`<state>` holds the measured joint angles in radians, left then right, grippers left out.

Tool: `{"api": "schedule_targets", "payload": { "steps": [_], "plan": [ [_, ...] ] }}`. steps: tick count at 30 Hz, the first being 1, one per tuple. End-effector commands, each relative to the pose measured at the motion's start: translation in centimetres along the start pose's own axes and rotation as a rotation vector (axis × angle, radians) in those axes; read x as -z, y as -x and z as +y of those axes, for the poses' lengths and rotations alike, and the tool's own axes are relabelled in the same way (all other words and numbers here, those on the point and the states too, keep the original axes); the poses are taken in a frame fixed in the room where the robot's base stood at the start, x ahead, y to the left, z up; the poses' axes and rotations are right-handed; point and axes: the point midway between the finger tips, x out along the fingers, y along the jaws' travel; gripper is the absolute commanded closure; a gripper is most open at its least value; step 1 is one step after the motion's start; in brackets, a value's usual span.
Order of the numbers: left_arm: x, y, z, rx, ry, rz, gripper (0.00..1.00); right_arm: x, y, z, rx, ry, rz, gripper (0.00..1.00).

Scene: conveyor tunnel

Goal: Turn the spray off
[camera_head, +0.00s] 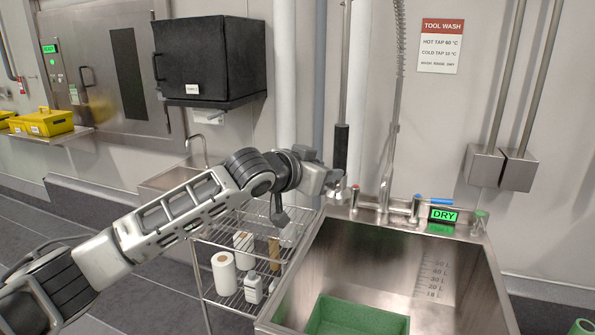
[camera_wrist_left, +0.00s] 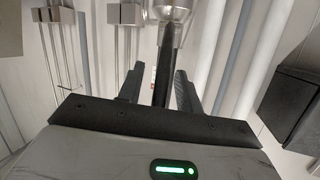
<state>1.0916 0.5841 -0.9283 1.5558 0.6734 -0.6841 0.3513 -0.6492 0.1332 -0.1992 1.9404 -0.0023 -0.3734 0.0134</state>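The spray (camera_head: 341,160) hangs upright over the back left of the sink (camera_head: 390,260), with a black grip and a metal head at its lower end. No water shows coming from it. My left gripper (camera_head: 330,181) is beside the spray head; its fingers are hard to make out there. In the left wrist view, my left gripper (camera_wrist_left: 160,80) is open, its two dark fingers on either side of a black bar (camera_wrist_left: 162,62) of the spray, with gaps visible. The metal spray head (camera_wrist_left: 175,10) shows at the top edge. My right gripper is not in view.
A red-topped tap (camera_head: 355,197), a blue-handled tap (camera_head: 415,208) and a green display reading DRY (camera_head: 443,216) line the sink's back edge. A green tub (camera_head: 355,318) sits in the sink. A wire shelf (camera_head: 225,295) with rolls and bottles stands left, under my arm.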

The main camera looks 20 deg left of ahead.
Motion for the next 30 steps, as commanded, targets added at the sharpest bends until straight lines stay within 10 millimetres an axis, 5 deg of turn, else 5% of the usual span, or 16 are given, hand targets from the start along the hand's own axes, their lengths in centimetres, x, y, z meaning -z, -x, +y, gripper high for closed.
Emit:
{"api": "schedule_targets", "payload": {
  "steps": [18, 30],
  "plan": [
    [-0.1, 13.1, -0.1, 0.003, -0.003, -0.001, 0.65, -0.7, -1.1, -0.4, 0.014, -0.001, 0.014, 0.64],
    [0.0, 14.8, 0.0, 0.001, -0.001, 0.0, 0.65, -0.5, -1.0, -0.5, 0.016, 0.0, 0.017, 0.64]
  ]
}}
